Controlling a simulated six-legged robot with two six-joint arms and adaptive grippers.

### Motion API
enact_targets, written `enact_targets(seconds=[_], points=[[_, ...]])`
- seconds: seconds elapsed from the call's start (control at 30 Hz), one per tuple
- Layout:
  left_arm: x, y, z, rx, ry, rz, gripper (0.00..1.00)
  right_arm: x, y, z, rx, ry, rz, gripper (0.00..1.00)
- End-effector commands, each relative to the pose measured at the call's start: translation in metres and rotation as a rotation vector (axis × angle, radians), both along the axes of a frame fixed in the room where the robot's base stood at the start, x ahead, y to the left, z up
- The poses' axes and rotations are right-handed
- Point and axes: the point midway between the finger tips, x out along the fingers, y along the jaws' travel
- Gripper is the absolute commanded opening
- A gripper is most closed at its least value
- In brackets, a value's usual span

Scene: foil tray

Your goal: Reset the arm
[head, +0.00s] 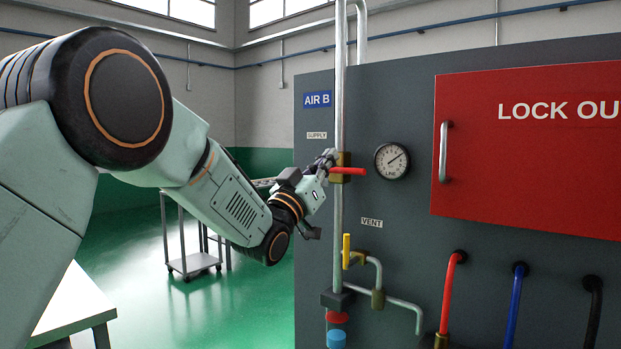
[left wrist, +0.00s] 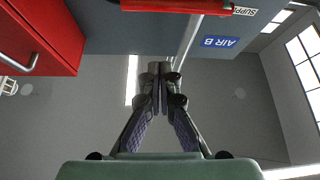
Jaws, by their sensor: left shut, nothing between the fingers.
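My left gripper (head: 328,160) is shut and empty, up close to the grey panel at the supply valve. Its closed fingers also show in the left wrist view (left wrist: 160,92). The supply valve has a red lever handle (head: 349,171), which lies level and points right, across the vertical pipe. The red handle also shows at the top of the left wrist view (left wrist: 175,6). In the head view the fingertips are just left of and above the handle; I cannot tell whether they touch it. My right gripper is not in view.
The panel (head: 318,240) carries a gauge (head: 392,161), a yellow vent lever (head: 346,250) standing upright, and a red lockout box (head: 530,150) with a handle. Red, blue and black hoses hang lower right. A cart (head: 192,262) and a pale table (head: 75,305) stand left.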

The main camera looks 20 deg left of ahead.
Motion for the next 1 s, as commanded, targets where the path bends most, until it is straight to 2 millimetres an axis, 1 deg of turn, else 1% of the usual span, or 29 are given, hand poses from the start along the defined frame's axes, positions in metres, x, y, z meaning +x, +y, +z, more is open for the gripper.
enact_targets(seconds=[0.03,0.2,0.4,0.63,0.67,0.7,0.77,0.87,0.9,0.97,1.0], points=[[-0.007,0.003,-0.007,-0.002,0.002,0.001,0.0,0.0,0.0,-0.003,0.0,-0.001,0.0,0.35],[-0.028,0.01,-0.02,-0.002,0.002,0.001,0.0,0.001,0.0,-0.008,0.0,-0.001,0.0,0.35],[-0.044,0.015,-0.029,-0.001,-0.001,0.001,0.0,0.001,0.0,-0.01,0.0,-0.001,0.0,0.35],[-0.047,0.016,-0.032,0.009,0.004,0.005,0.0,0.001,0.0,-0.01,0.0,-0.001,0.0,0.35],[-0.046,0.017,-0.034,0.018,0.014,0.013,0.0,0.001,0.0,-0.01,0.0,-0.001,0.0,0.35],[-0.043,0.019,-0.041,0.029,0.042,0.03,0.0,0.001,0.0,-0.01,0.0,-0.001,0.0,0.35],[-0.04,0.022,-0.066,0.045,0.13,0.065,0.0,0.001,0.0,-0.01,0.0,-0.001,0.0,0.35],[-0.041,0.026,-0.127,0.071,0.314,0.113,0.0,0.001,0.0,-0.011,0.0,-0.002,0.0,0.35],[-0.044,0.026,-0.155,0.083,0.384,0.125,0.0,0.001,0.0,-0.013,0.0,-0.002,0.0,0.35],[-0.05,0.026,-0.194,0.097,0.485,0.14,0.0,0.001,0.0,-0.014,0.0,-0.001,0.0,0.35],[-0.055,0.027,-0.221,0.107,0.549,0.147,0.0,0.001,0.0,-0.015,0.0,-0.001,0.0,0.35]])
